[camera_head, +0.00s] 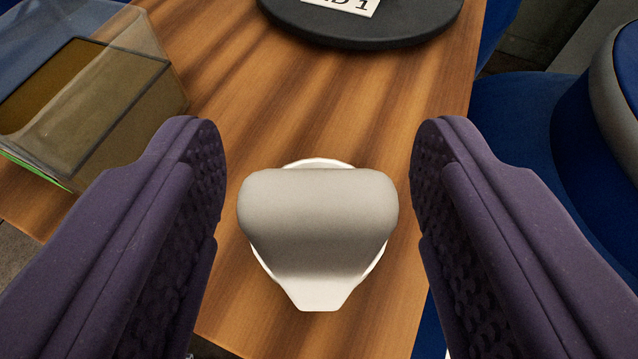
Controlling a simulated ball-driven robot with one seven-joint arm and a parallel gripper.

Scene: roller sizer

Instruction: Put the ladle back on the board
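A pale grey and white object (318,225) with a broad curved top and a narrower lower end lies between my fingers. It is probably the ladle, seen from above and end-on; its full shape is hidden. A white rounded rim shows behind it, over the wooden table. My gripper (318,130) is open, with one dark purple padded finger on each side of the object and a clear gap on both sides. A black round board (375,28) lies at the top, cut off by the frame, with a white label partly reading "D 1".
A clear-walled box (85,105) with brownish contents stands on the wooden table (290,110) at the upper left. A blue rounded thing (520,120) stands past the table's right edge. Bare wood lies between the pale object and the black board.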

